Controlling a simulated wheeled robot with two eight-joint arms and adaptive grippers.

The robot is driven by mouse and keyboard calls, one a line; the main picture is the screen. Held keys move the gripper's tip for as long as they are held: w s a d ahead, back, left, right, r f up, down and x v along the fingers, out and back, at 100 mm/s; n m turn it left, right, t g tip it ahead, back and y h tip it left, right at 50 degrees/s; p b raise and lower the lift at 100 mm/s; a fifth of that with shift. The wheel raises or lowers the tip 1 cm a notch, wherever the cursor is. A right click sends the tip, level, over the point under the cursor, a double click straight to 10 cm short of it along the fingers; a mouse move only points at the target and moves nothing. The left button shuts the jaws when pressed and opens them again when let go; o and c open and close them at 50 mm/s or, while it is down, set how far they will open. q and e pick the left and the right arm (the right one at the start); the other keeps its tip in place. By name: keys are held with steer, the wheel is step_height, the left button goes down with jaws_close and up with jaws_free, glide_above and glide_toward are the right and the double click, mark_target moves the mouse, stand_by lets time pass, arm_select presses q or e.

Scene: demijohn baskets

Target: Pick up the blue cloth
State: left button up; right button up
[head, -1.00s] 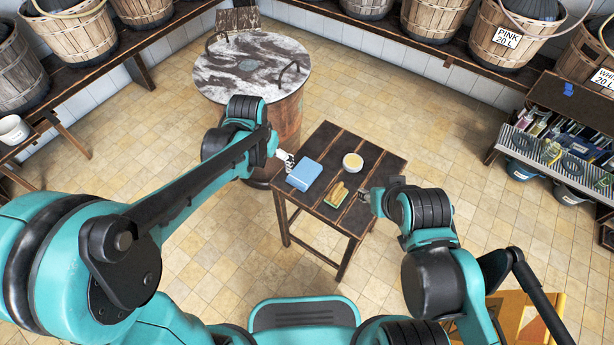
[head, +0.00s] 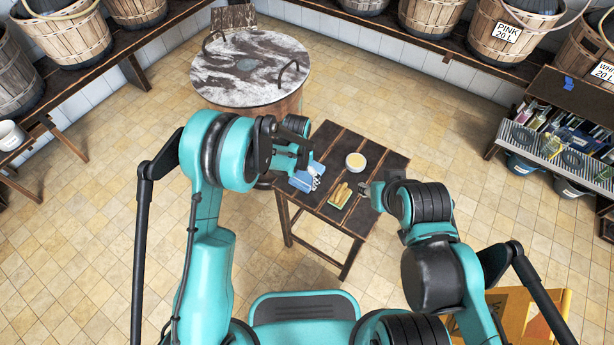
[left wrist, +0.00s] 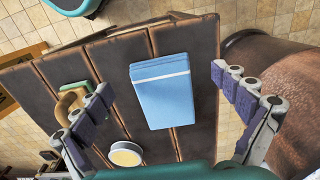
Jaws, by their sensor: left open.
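The blue cloth (left wrist: 163,92) lies folded, with a white stripe, on the dark slatted wooden table (left wrist: 115,65). In the head view the cloth (head: 301,181) is at the table's left side, partly hidden by my left gripper (head: 317,177). In the left wrist view my left gripper (left wrist: 160,115) is open above the table, its fingers on either side of the cloth and apart from it. My right gripper (head: 370,194) is by the table's right edge; its fingers are too small to tell open or shut.
A round pale tub (head: 356,161) and a green-and-yellow item (head: 340,196) lie on the same table, right of the cloth. A barrel with a marbled round top (head: 250,70) stands just behind the table at left. Baskets line the back bench.

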mark_target(299, 183)
arm_select(q)
step_height(299, 183, down, 3)
steer(key=shift+f+b, duration=0.1)
steer(key=shift+b, duration=0.35)
steer(key=shift+s, duration=0.1)
steer(key=shift+c, duration=0.6)
steer(key=c, duration=1.1)
steer(key=shift+r, duration=0.2)
step_height(299, 183, up, 4)
steer(key=p, duration=0.2)
steer(key=shift+r+p, duration=0.25)
steer(key=shift+p, duration=0.05)
steer(key=s+d+r+p, duration=0.1)
steer(key=s+d+r, duration=0.1)
steer(key=d, duration=0.1)
steer(key=s+d+r+p, duration=0.1)
steer(key=s+d+r, duration=0.1)
steer(key=d, duration=0.1)
steer(key=s+d+r+p, duration=0.1)
steer(key=s+d+r, duration=0.1)
steer(key=d, duration=0.1)
steer(key=shift+s+d+r, duration=0.2)
steer(key=shift+d, duration=0.2)
